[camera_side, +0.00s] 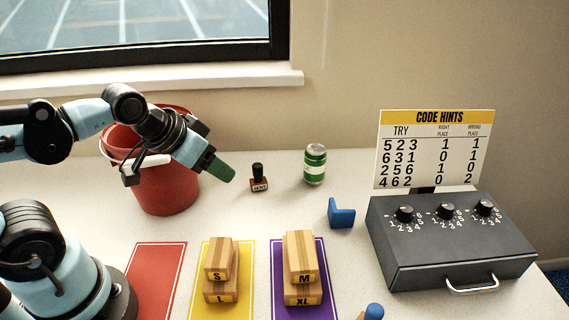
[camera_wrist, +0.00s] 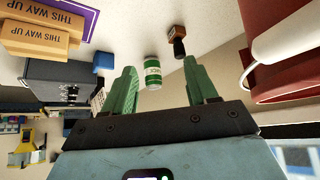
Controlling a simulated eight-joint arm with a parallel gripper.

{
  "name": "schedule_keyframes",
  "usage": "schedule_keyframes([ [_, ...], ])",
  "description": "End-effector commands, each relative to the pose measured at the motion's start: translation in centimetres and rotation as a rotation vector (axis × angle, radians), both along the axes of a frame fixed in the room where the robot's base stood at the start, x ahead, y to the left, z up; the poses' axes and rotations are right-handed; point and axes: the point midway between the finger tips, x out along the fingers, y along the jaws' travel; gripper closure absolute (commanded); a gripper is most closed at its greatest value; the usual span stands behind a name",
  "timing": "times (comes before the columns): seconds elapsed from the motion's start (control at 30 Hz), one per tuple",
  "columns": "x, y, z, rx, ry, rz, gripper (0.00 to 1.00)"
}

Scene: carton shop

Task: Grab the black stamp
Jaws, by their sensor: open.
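The black stamp (camera_side: 259,178) stands upright on the table, with a black handle and a brown base with a light label. It lies to the right of my gripper (camera_side: 222,172) in the side view, apart from it. In the wrist view the stamp (camera_wrist: 179,42) shows near the top, upside down, just beyond my right fingertip. My gripper (camera_wrist: 163,82) has two green fingers spread wide, with nothing held between them. In the side view the fingers overlap, so their gap does not show there.
A red bucket (camera_side: 165,185) stands behind and left of my gripper. A green can (camera_side: 315,165) and a blue block (camera_side: 341,213) stand right of the stamp. Stacked cartons (camera_side: 301,252) sit on coloured mats in front. A dark dial box (camera_side: 450,250) is at right.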

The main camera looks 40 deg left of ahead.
Motion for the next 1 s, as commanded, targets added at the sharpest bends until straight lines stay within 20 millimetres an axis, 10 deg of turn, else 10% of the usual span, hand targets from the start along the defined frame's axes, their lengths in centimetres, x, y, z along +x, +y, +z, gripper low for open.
schedule_keyframes([
  [0.37,0.7,0.1,-0.1,0.094,0.033,-0.083,0.42],
  [1.0,8.8,1.0,-3.3,1.045,0.500,-0.932,0.42],
])
